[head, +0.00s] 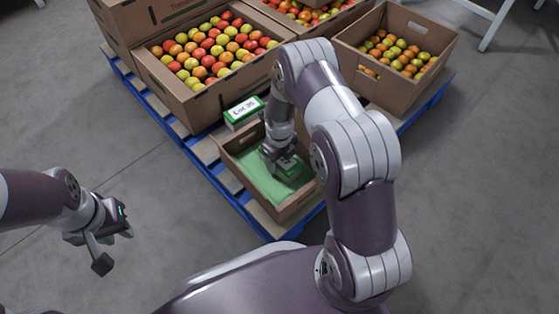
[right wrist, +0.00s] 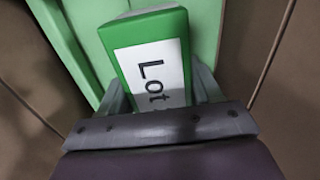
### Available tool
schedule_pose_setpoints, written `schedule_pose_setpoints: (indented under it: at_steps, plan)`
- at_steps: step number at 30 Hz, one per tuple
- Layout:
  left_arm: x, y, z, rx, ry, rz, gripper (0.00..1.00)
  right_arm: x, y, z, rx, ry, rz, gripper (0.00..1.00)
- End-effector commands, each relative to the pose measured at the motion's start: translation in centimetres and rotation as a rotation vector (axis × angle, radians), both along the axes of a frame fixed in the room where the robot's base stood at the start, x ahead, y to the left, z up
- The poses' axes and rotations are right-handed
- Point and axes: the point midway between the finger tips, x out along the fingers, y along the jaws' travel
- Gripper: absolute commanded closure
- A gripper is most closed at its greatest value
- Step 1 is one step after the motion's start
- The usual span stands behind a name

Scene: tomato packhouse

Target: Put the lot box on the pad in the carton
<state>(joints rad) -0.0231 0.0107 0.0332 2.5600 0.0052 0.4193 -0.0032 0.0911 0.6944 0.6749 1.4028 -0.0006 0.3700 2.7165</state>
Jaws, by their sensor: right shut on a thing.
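The small open carton (head: 233,178) stands on the near corner of the pallet, with a green pad (head: 258,178) on its floor. My right gripper (head: 284,162) reaches down into it and is shut on the green lot box (head: 290,172). In the right wrist view the lot box (right wrist: 122,52) sits between the fingers, its white label reading "Lot", with the green pad (right wrist: 205,30) behind it. Whether the box touches the pad I cannot tell. My left gripper (head: 112,245) is open and empty over the floor at left.
A green block with a white label, apparently "Lot 26" (head: 243,113), sits behind the small carton. Larger cartons of tomatoes (head: 205,98) and (head: 408,88) stand behind on the blue pallet (head: 250,218). Grey floor at left is clear.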

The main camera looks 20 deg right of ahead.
Motion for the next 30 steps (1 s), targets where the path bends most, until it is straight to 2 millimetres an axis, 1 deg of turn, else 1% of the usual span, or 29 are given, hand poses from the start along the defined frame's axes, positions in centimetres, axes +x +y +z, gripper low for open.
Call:
schedule_pose_setpoints:
  at_steps: [3, 4, 5, 6, 14, 16, 17, 20, 21, 24, 27, 30]
  plan:
    - [0.0, 0.0, -0.1, 0.000, 0.000, 0.000, 0.69, 0.0, 0.0, -0.2, 0.000, 0.000, 0.000, 0.74]
    - [0.0, 0.0, 0.0, 0.000, 0.000, 0.000, 0.69, 0.0, 0.0, -0.2, 0.000, 0.001, 0.000, 0.33]
    - [0.0, 0.0, 0.0, 0.000, 0.000, 0.000, 0.69, 0.0, 0.0, -0.2, 0.000, 0.000, 0.000, 0.23]
    - [0.0, 0.0, 0.0, 0.000, 0.000, 0.000, 0.69, 0.0, 0.0, -0.2, 0.000, 0.000, 0.000, 0.11]
    - [0.0, 0.0, 0.0, 0.000, 0.000, 0.000, 0.69, 0.0, 0.0, -0.1, 0.000, 0.000, 0.001, 0.11]
    - [0.0, 0.0, 0.3, 0.000, 0.000, 0.000, 0.69, 0.0, 0.0, 0.3, 0.000, 0.000, 0.001, 0.11]
    - [0.0, 0.0, 0.8, 0.000, 0.000, 0.000, 0.69, 0.0, 0.0, 0.9, 0.000, 0.000, 0.001, 0.11]
    - [0.0, 0.0, 2.8, 0.000, 0.000, 0.000, 0.69, 0.1, 0.0, 3.6, 0.000, -0.002, 0.001, 0.11]
    - [0.0, 0.0, 3.7, 0.000, 0.000, 0.000, 0.69, 0.1, 0.0, 4.8, 0.000, -0.002, 0.001, 0.11]
    - [0.0, 0.0, 5.7, 0.000, 0.000, 0.000, 0.69, 0.0, 0.0, 7.6, 0.000, -0.001, 0.001, 0.11]
    - [0.0, 0.0, 7.1, 0.000, 0.000, 0.000, 0.69, 0.0, 0.0, 9.9, 0.000, 0.000, 0.001, 0.11]
    - [0.0, 0.0, 8.0, 0.000, 0.000, 0.000, 0.69, 0.0, 0.0, 11.4, 0.000, 0.001, 0.001, 0.11]
